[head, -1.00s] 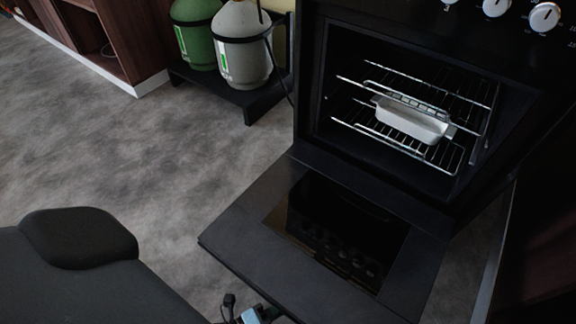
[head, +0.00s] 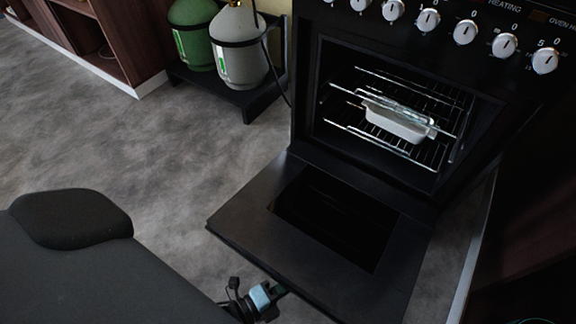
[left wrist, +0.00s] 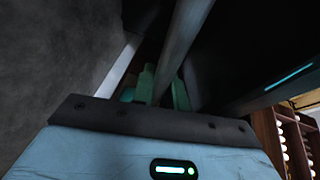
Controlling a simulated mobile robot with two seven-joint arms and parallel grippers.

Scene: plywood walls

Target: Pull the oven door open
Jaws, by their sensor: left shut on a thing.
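The black oven door (head: 240,215) hangs folded down and out, near level, with its dark glass panel facing up. The oven cavity (head: 330,100) is open to view. My left gripper (head: 279,291) is at the door's outer front edge, low in the head view. In the left wrist view its two teal fingers (left wrist: 164,92) are shut on the oven door handle (left wrist: 181,42), a long bar running between them. The handle is hidden below the door edge in the head view. My right gripper is not in view.
A white baking dish (head: 396,123) sits on wire racks (head: 440,155) inside the oven. A row of knobs (head: 465,32) runs above. Green (head: 192,35) and grey (head: 240,45) gas bottles stand on a low black stand (head: 245,100) to the left. Grey floor left of the door is clear.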

